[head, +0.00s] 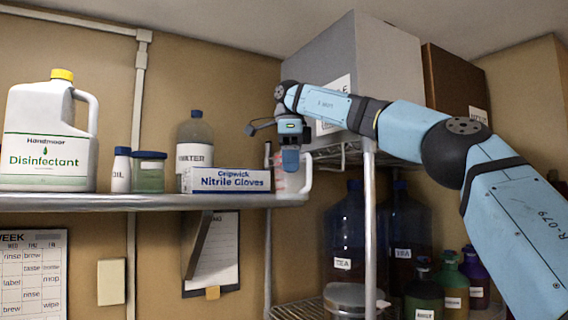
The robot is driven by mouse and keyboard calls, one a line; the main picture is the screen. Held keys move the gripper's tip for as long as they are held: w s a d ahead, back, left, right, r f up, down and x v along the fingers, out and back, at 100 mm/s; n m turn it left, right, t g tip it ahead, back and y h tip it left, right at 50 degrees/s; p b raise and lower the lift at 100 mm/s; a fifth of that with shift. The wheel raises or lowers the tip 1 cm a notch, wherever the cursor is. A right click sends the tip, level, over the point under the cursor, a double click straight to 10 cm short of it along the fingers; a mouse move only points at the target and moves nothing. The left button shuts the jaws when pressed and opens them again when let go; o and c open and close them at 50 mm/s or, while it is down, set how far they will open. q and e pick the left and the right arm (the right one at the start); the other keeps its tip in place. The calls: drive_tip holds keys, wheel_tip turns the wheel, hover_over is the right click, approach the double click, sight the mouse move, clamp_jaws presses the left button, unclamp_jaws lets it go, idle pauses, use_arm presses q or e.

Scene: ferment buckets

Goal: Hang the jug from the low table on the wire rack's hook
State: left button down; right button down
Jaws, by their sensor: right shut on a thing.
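My right gripper (290,162) reaches in from the right and points down, shut on a pale jug (305,182). The jug has a white handle on its right side and faint reddish marks. It is held upright beside the right end of the wall shelf, near the wire rack (369,230). The gripper hides much of the jug, and I cannot tell if it touches the rack. The rack's hook cannot be made out. The low table and my left gripper are not in view.
The metal shelf (140,203) holds a disinfectant jug (48,140), a water bottle (195,145), small jars and a gloves box (228,181). The rack carries a big grey box (385,65) on top and large dark bottles (343,245) below. A clipboard (212,250) hangs under the shelf.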

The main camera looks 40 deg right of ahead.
drive_tip(key=shift+s+d, duration=0.1)
drive_tip(key=shift+d, duration=0.2)
drive_tip(key=shift+d+f, duration=0.2)
drive_tip(key=shift+d, duration=0.85)
drive_tip(key=shift+s+d, duration=0.1)
drive_tip(key=shift+d, duration=1.1)
drive_tip(key=shift+s+d+f, duration=0.1)
drive_tip(key=shift+d+f, duration=0.3)
drive_tip(key=shift+d, duration=0.3)
